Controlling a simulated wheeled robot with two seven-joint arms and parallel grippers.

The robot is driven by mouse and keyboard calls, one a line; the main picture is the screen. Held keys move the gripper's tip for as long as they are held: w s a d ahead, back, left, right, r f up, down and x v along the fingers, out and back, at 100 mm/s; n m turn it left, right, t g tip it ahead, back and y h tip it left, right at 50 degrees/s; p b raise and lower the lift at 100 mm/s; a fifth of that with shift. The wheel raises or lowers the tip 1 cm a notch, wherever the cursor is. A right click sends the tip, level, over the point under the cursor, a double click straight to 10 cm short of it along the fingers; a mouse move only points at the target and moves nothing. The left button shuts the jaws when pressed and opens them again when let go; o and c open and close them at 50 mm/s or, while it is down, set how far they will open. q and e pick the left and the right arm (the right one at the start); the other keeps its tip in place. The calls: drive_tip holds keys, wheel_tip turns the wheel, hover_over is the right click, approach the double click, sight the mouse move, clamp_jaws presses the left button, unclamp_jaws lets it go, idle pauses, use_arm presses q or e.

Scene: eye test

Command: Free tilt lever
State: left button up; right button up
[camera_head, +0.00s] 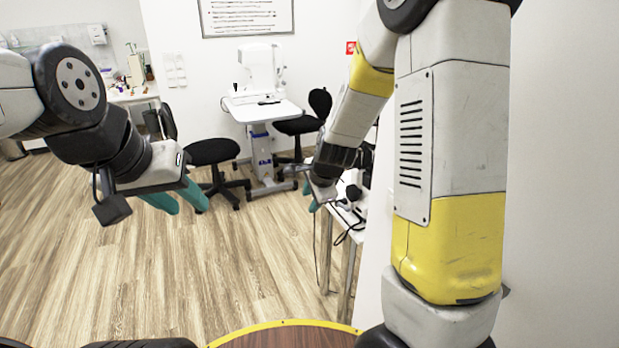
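A white and black eye-test device (354,194) stands on a small white table at the right, partly hidden behind my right arm. I cannot make out a tilt lever on it. My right gripper (314,206) reaches down at the left side of this device. Only a small bit of its teal finger shows, so I cannot tell whether it is open or touches anything. My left gripper (187,209) hangs at the left over the floor, far from the device. Its two teal fingers are apart with nothing between them.
A white instrument on a stand table (262,108) is at the back, with black chairs (212,152) beside it. A counter (133,97) with small items is at the back left. A white wall (560,170) is close on the right. The wooden floor at left is free.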

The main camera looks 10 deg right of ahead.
drive_tip(key=s+r+n+y, duration=0.1)
drive_tip(key=s+r+n, duration=0.2)
drive_tip(key=r, duration=0.4)
drive_tip(key=shift+s+d+n, duration=0.3)
drive_tip(key=shift+s, duration=0.35)
